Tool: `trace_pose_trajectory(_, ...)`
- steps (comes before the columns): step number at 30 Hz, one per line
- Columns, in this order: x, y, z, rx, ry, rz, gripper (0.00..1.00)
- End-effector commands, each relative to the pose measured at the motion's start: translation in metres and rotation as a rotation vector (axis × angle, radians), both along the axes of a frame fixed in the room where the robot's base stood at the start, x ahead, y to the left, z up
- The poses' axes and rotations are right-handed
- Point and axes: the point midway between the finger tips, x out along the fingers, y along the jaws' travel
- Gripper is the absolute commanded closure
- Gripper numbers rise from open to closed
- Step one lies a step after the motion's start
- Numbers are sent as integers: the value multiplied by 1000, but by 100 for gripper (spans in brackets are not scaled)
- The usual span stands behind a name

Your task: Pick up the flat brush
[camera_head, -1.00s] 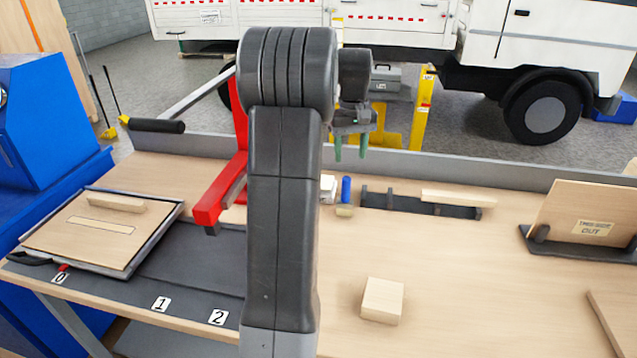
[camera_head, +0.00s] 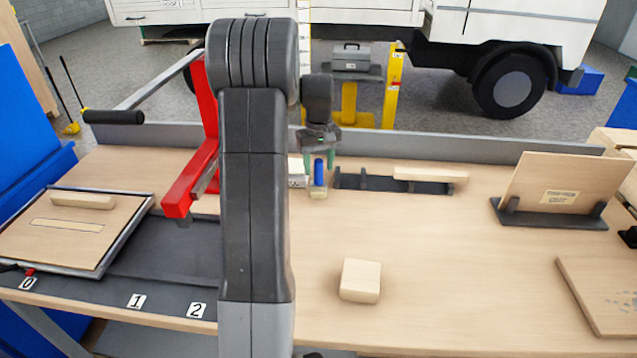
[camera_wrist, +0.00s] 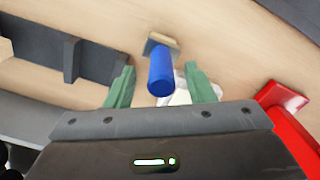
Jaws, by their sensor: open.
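The flat brush stands upright near the back of the workbench, with a blue handle (camera_head: 319,172) on top and a pale tan block-like end (camera_head: 318,193) on the bench. My gripper (camera_head: 319,158) is open, pointing down just above the handle in the head view. In the wrist view the blue handle (camera_wrist: 161,70) lies between the two green fingers of my gripper (camera_wrist: 160,84), with a gap on each side. Whether the fingertips reach down past the handle's top is hard to tell.
A white object (camera_head: 297,172) stands close left of the brush. A dark rack (camera_head: 350,181) with a wooden strip (camera_head: 430,175) is to the right. A red lever press (camera_head: 190,180) stands left. A wooden block (camera_head: 360,281) lies in front on mostly clear bench.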

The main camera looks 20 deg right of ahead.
Motion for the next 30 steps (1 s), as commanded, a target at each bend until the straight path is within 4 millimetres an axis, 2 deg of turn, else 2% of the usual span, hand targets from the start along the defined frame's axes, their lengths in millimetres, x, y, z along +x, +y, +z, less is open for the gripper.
trace_pose_trajectory(3, -3, 2, -17, 1, 2, 0, 51)
trace_pose_trajectory(6, -3, 2, -26, 0, 1, 0, 51)
trace_pose_trajectory(14, -3, 1, -29, 0, -1, 0, 51)
trace_pose_trajectory(21, -3, 1, -28, 0, -1, 0, 96)
trace_pose_trajectory(22, -3, 1, -28, 0, -1, 0, 100)
trace_pose_trajectory(30, -3, 1, -26, -1, -2, 0, 100)
